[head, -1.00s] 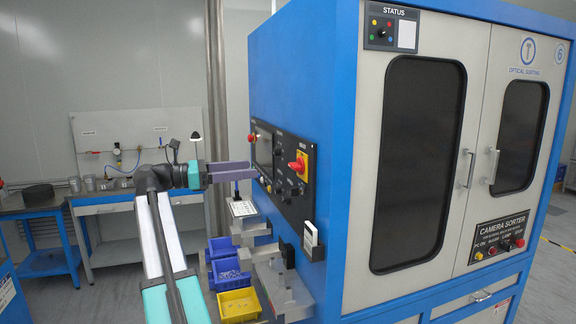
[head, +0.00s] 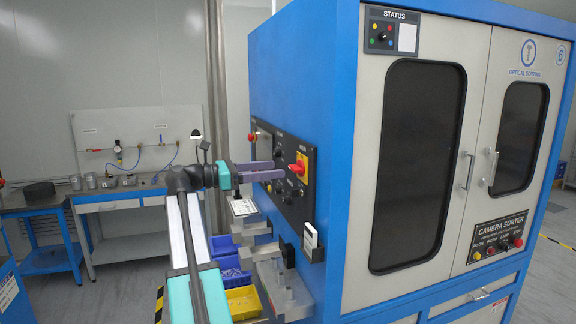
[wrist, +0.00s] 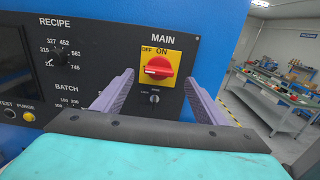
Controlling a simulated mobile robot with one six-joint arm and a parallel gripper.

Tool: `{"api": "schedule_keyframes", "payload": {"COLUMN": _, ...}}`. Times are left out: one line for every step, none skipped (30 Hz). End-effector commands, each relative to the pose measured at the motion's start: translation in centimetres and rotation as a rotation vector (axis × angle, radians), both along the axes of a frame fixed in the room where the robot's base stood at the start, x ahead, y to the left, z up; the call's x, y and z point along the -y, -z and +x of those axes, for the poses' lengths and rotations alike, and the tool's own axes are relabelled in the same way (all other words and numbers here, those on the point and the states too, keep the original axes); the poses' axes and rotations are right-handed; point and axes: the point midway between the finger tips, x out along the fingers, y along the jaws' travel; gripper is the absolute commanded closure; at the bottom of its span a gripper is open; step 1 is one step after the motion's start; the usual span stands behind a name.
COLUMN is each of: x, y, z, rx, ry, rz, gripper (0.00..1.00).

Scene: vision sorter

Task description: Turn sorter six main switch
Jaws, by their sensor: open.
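The main switch is a red rotary knob (wrist: 158,67) on a yellow plate (wrist: 146,80) under the label MAIN on the black side panel. In the head view the red switch (head: 298,167) is on the side of the blue sorter numbered 6 (head: 300,50). In the wrist view the knob's white mark lies to the left, below OFF. My gripper (wrist: 158,95) is open, its purple fingers to the left and right of the switch, with nothing between them. In the head view my gripper (head: 262,171) is beside the panel; contact with it cannot be told.
Below MAIN is a small knob (wrist: 154,98). RECIPE and BATCH dials and a yellow button (wrist: 29,116) are to the left. Blue and yellow bins (head: 243,301) and grey brackets (head: 285,290) stick out below my gripper. A bench (head: 120,198) stands at the back left.

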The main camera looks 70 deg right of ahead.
Motion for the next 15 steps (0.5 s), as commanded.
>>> {"api": "schedule_keyframes", "payload": {"x": 0.5, "y": -0.2, "z": -0.7, "rx": -0.001, "ry": 0.001, "rz": 0.001, "gripper": 0.34}}
{"api": "schedule_keyframes", "payload": {"x": 0.7, "y": -0.2, "z": -1.0, "rx": -0.001, "ry": 0.001, "rz": 0.001, "gripper": 0.34}}
{"api": "schedule_keyframes", "payload": {"x": 1.1, "y": -0.2, "z": -1.5, "rx": 0.000, "ry": 0.002, "rz": 0.001, "gripper": 0.34}}
{"api": "schedule_keyframes", "payload": {"x": 1.4, "y": -0.2, "z": -1.8, "rx": 0.000, "ry": 0.002, "rz": 0.001, "gripper": 0.34}}
{"api": "schedule_keyframes", "payload": {"x": 1.7, "y": -0.2, "z": -2.2, "rx": -0.001, "ry": 0.002, "rz": 0.001, "gripper": 0.34}}
{"api": "schedule_keyframes", "payload": {"x": 2.0, "y": -0.2, "z": -2.5, "rx": -0.001, "ry": 0.001, "rz": 0.002, "gripper": 0.34}}
{"api": "schedule_keyframes", "payload": {"x": 2.2, "y": -0.1, "z": -2.9, "rx": -0.001, "ry": 0.001, "rz": 0.002, "gripper": 0.34}}
{"api": "schedule_keyframes", "payload": {"x": 2.5, "y": -0.1, "z": -3.2, "rx": -0.001, "ry": 0.002, "rz": 0.002, "gripper": 0.34}}
{"api": "schedule_keyframes", "payload": {"x": 2.8, "y": -0.1, "z": -3.5, "rx": -0.001, "ry": 0.002, "rz": 0.002, "gripper": 0.34}}
{"api": "schedule_keyframes", "payload": {"x": 3.0, "y": -0.1, "z": -3.7, "rx": -0.001, "ry": 0.001, "rz": 0.002, "gripper": 0.34}}
{"api": "schedule_keyframes", "payload": {"x": 3.1, "y": -0.1, "z": -3.9, "rx": -0.001, "ry": 0.001, "rz": 0.001, "gripper": 0.34}}
{"api": "schedule_keyframes", "payload": {"x": 3.4, "y": -0.1, "z": -4.1, "rx": -0.001, "ry": 0.000, "rz": 0.001, "gripper": 0.34}}
{"api": "schedule_keyframes", "payload": {"x": 3.5, "y": -0.1, "z": -4.3, "rx": -0.001, "ry": 0.000, "rz": 0.001, "gripper": 0.34}}
{"api": "schedule_keyframes", "payload": {"x": 3.6, "y": -0.1, "z": -4.5, "rx": -0.001, "ry": 0.000, "rz": 0.001, "gripper": 0.34}}
{"api": "schedule_keyframes", "payload": {"x": 3.7, "y": -0.1, "z": -4.6, "rx": -0.001, "ry": 0.000, "rz": 0.001, "gripper": 0.34}}
